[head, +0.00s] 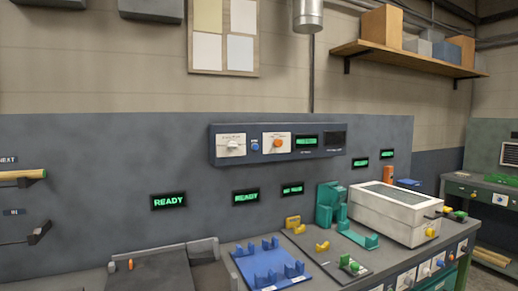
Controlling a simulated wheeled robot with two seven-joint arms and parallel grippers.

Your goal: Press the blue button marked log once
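Two small blue parts look like possible buttons, and the label on each is too small to read. One blue button (254,147) is on the grey wall panel (222,160), between a white dial plate (232,146) and a plate with an orange knob (277,143). Another blue part (441,263) is on the front edge of the right bench. I cannot tell which is marked log. Neither of my grippers is in view.
Green READY displays (169,201) are on the grey backboard. The bench holds a blue cradle (270,262), a teal fixture (330,205) and a white box machine (395,213). A wooden rod (20,175) and a dark lever (39,233) stick out at left. Space before the wall panel looks clear.

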